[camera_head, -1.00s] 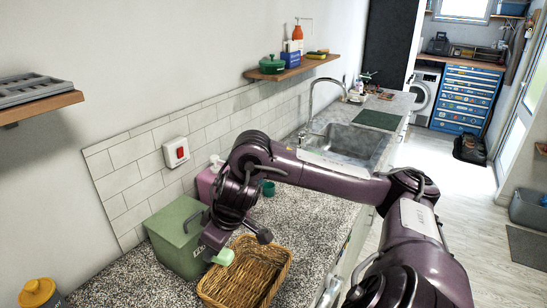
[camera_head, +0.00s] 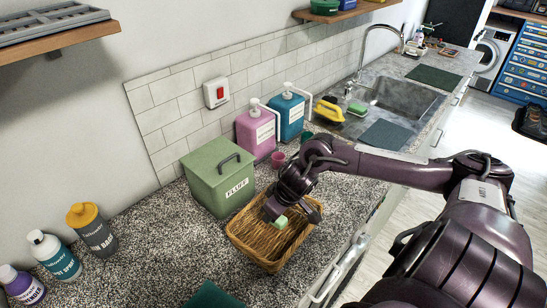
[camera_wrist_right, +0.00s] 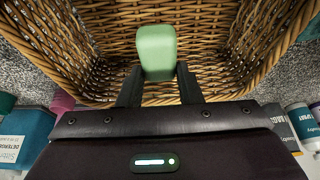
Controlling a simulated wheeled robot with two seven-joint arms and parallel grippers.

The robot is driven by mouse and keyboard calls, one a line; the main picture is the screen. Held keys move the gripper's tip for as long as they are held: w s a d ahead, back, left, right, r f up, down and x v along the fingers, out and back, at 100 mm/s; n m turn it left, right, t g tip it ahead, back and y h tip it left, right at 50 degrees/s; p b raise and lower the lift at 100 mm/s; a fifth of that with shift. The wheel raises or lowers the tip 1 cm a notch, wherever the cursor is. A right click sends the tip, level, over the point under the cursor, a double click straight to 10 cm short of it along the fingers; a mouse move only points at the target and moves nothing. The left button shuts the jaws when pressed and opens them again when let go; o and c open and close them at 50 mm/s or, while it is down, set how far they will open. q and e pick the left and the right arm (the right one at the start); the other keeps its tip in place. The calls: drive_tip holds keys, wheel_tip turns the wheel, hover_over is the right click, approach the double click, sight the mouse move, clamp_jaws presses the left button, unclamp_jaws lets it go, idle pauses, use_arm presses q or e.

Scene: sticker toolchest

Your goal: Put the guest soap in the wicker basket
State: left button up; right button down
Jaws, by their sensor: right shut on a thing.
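The guest soap is a small pale green block (camera_head: 281,222). My right gripper (camera_head: 278,215) is shut on it and holds it over the wicker basket (camera_head: 246,252), inside its rim outline. In the right wrist view the soap (camera_wrist_right: 156,52) sits between the two dark fingertips (camera_wrist_right: 158,82), with the basket's woven wall (camera_wrist_right: 60,45) around and below it. I cannot tell whether the soap touches the basket floor. The basket looks otherwise empty. My left gripper is not in view.
A green FLUFF box (camera_head: 218,180) stands just behind the basket. Pink (camera_head: 256,132) and blue (camera_head: 287,115) pump bottles stand farther back, before the sink (camera_head: 405,98). Several bottles (camera_head: 92,230) stand at the left. A dark green item (camera_head: 212,296) lies in front of the basket.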

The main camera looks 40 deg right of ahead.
sight(284, 221)
drive_tip(key=shift+a+f, duration=0.1)
drive_tip(key=shift+f, duration=0.6)
wheel_tip(284, 221, down, 4)
drive_tip(key=shift+r, duration=0.1)
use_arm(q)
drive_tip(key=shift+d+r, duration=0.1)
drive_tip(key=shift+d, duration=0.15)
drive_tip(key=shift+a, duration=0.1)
use_arm(e)
drive_tip(key=c, duration=1)
unclamp_jaws()
drive_tip(key=shift+f, duration=0.2)
drive_tip(key=shift+r, duration=0.1)
drive_tip(key=v, duration=0.6)
drive_tip(key=shift+s+r, duration=0.1)
drive_tip(key=shift+r, duration=0.05)
drive_tip(key=p+v, duration=0.2)
drive_tip(key=v, duration=0.2)
drive_tip(key=shift+r+p, duration=0.15)
drive_tip(key=shift+p, duration=0.2)
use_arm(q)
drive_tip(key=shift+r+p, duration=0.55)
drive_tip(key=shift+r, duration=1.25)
use_arm(e)
drive_tip(key=shift+v, duration=0.8)
